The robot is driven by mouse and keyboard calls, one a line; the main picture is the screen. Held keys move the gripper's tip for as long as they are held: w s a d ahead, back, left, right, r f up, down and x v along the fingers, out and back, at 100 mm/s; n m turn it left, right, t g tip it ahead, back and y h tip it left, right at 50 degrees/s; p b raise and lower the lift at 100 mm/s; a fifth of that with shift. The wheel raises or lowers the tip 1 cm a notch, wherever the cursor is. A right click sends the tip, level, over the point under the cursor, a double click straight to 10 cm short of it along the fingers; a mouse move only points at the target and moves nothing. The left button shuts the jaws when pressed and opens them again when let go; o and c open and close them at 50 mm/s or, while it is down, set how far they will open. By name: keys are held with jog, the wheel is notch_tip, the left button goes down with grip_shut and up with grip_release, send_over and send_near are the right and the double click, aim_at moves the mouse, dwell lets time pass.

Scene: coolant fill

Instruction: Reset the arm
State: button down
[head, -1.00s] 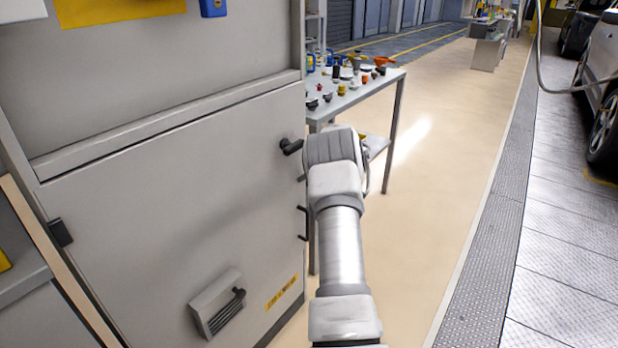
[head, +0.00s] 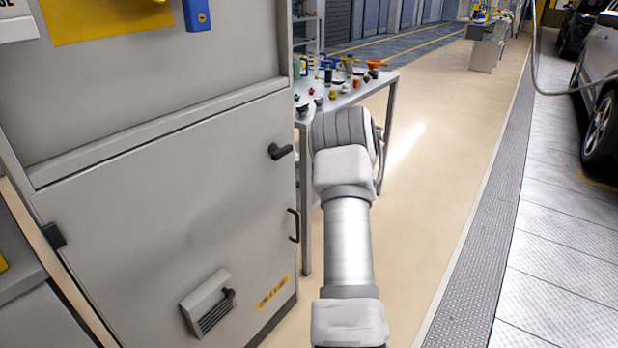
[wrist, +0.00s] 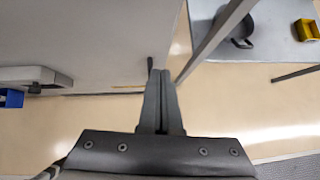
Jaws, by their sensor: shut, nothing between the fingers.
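In the wrist view my gripper (wrist: 160,76) points away from the camera with its two dark fingers together, shut and empty. Pale floor and the side of a grey cabinet lie behind its fingertips. In the head view my arm reaches forward, and its far end hides the gripper. The arm's far end is to the right of the grey cabinet (head: 150,190) and in front of the table's near part.
The cabinet has a black handle (head: 280,151) near my arm. A metal table (head: 365,91) with several small items stands just beyond. A dark pot (wrist: 232,28) and a yellow bin (wrist: 306,29) show in the wrist view. Open floor (head: 445,150) lies to the right.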

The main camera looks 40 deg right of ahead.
jog(key=w+a+r+m+t+h, duration=0.1)
jog(key=a+r+m+t+h, duration=0.15)
jog(key=a+r+m, duration=0.8)
jog(key=d+r+m+t+h, duration=0.15)
jog(key=r+m+h, duration=0.35)
jog(key=r, duration=1.2)
jog(key=s+a+r+m+g, duration=0.2)
jog(key=s+a+m, duration=1)
jog(key=a+m, duration=0.15)
jog(key=s+a+f+m+g+y, duration=0.25)
jog(key=s+a+f+m, duration=0.2)
jog(key=s+a, duration=0.6)
jog(key=s+a+f+m+g+y, duration=0.2)
jog(key=s+a+f+m+y, duration=0.3)
jog(key=s+a, duration=0.55)
notch_tip(320, 180, up, 18)
jog(key=s+h+p, duration=0.1)
jog(key=p, duration=1.8)
jog(key=shift+s+d+f+n+g, duration=0.15)
jog(key=shift+d+n+g, duration=0.05)
jog(key=shift+n+g, duration=0.2)
jog(key=shift+d, duration=0.1)
